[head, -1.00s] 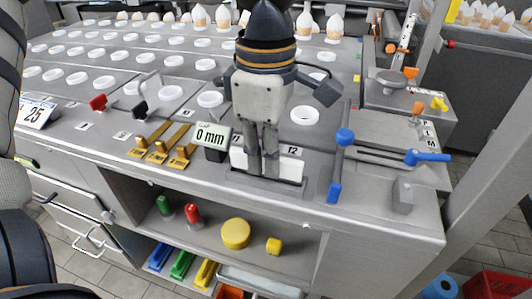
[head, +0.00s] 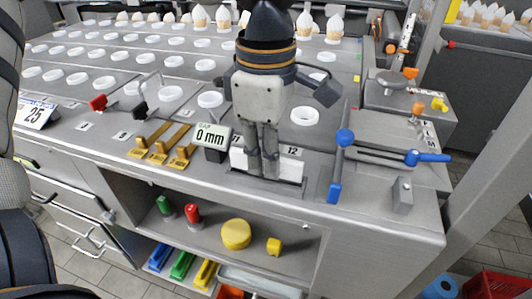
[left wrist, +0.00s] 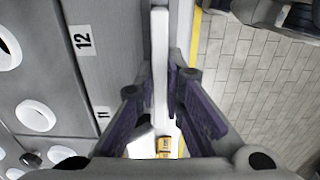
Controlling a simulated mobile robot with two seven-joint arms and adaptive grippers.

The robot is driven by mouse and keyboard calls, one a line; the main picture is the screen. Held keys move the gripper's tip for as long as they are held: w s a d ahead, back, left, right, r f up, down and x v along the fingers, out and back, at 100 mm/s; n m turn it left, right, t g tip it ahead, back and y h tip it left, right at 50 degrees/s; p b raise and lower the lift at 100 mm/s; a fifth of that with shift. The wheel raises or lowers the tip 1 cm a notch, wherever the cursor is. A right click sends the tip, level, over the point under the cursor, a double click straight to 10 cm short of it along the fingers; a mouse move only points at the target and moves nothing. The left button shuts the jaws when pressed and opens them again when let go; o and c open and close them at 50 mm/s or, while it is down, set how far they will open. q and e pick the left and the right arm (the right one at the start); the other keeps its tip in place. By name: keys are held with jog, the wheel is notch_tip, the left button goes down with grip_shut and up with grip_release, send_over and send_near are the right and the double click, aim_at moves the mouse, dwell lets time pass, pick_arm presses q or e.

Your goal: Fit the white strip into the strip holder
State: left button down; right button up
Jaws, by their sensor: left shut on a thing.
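My left gripper (head: 264,165) comes down from the top of the head view, its fingers shut on the white strip (head: 289,171). The strip stands on edge, lengthwise along the front of the counter, its middle hidden by the fingers. The grey strip holder (head: 262,187) is directly beneath it near the counter's front edge. I cannot tell whether the strip is seated in the holder or just above it. In the left wrist view the strip (left wrist: 160,50) is a narrow white bar between the purple-padded fingers (left wrist: 171,78). My right gripper is not in view.
A "0 mm" gauge (head: 211,138) and several yellow levers (head: 162,150) are left of the strip. A blue-knobbed lever (head: 340,165) and a grey block (head: 402,195) are to the right. Round white rings (head: 305,116) fill the counter behind. A shelf below holds a yellow disc (head: 236,234).

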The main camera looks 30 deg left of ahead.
pick_arm(q)
jog(key=shift+f, duration=0.5)
dwell(0.8)
jog(key=shift+r, duration=0.5)
jog(key=shift+f, duration=0.6)
dwell(1.8)
jog(key=shift+r, duration=0.1)
jog(key=shift+r, duration=0.55)
jog(key=shift+f, duration=0.6)
dwell(1.6)
jog(key=c, duration=1.6)
grip_release()
